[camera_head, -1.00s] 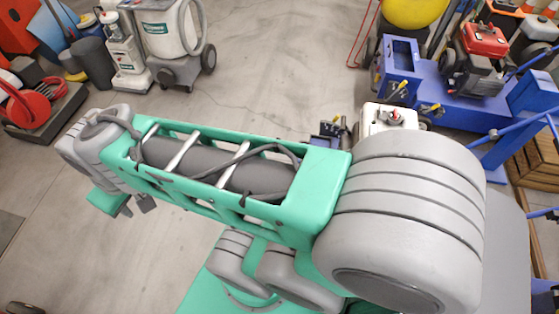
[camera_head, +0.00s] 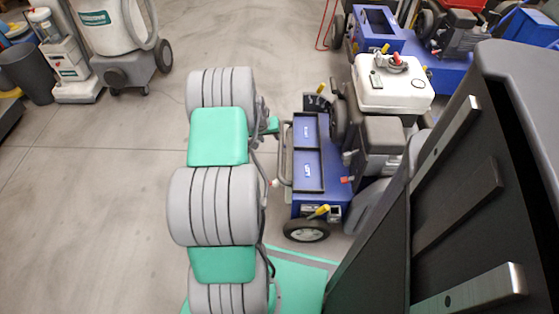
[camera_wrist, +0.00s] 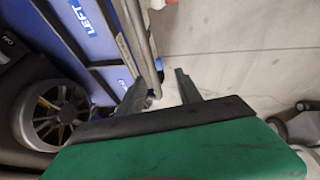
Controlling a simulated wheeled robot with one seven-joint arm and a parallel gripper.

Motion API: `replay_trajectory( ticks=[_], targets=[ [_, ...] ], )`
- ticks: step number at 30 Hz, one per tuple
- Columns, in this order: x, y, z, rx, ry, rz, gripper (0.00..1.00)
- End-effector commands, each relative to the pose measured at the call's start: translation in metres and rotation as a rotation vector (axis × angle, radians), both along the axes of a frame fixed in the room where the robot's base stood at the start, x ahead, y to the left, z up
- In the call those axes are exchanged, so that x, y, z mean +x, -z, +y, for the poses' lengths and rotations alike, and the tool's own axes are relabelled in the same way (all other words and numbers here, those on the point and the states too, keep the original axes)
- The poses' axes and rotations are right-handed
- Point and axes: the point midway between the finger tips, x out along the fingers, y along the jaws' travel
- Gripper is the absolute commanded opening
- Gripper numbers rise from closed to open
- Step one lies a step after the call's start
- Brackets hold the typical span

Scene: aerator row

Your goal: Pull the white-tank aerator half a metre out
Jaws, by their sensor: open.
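The white-tank aerator stands at centre right in the head view. It has a white tank (camera_head: 394,86) with a red cap, a grey engine, a blue body (camera_head: 307,160) and a black wheel. A bare metal handle bar (camera_wrist: 141,45) runs along the blue side in the wrist view, near a white LEFT label. My gripper (camera_wrist: 163,90) is open, and the bar's lower end lies close to its left finger. I cannot tell whether they touch or whether the bar is between the fingers. In the head view my arm mostly hides the gripper.
Another blue machine (camera_head: 440,50) stands behind the aerator. A white-and-grey vacuum (camera_head: 108,28), a white upright machine (camera_head: 68,60) and a dark bin (camera_head: 27,75) stand at the upper left. The concrete floor (camera_head: 90,200) on the left is clear.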

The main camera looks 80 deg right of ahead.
Motion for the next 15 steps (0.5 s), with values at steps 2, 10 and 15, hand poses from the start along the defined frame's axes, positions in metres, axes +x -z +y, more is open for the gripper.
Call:
replay_trajectory(
  ticks=[2,10,15],
  targets=[
    [-0.02,0.02,-0.008,-0.007,0.032,0.005,0.41],
    [-0.028,0.06,-0.024,-0.007,0.04,0.007,0.41],
    [-0.03,0.085,-0.036,-0.006,0.038,0.006,0.41]
  ],
)
